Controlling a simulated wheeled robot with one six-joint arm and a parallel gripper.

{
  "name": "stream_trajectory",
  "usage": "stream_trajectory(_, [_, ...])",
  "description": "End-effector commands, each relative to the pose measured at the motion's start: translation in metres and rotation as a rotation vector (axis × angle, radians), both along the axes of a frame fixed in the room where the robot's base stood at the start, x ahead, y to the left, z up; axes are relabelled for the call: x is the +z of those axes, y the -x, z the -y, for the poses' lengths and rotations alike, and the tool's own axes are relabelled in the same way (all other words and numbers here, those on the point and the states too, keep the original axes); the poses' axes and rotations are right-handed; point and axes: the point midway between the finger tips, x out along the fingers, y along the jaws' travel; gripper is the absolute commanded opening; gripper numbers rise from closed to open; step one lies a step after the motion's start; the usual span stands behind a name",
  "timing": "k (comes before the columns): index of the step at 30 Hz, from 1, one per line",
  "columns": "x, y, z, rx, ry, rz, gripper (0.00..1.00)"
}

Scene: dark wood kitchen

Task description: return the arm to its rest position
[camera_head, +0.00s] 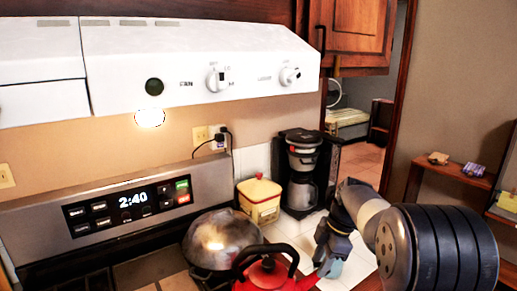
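My arm reaches in from the lower right, with a thick dark ribbed link close to the camera and a pale link beyond it. The arm's far end, where my gripper (330,262) seems to be, is a small dark and teal part low over the white tiled counter. It is beside the spout of a red kettle (266,277). I cannot tell whether it touches the kettle. The fingers cannot be made out, so neither their opening nor anything held shows.
A metal-lidded pot (220,240) stands left of the kettle on the stove. A yellow canister with a red lid (259,200) and a black coffee maker (301,172) stand behind. A white range hood (200,65) hangs above. A wooden shelf (455,174) is at right, past a doorway.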

Motion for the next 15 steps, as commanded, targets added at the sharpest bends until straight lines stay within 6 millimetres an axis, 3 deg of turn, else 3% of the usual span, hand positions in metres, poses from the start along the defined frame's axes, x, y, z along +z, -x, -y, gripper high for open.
stream_trajectory(13, [-0.001, 0.000, -0.009, 0.000, 0.307, 0.026, 0.35])
stream_trajectory(15, [0.012, 0.000, -0.007, -0.003, 0.305, 0.028, 0.35])
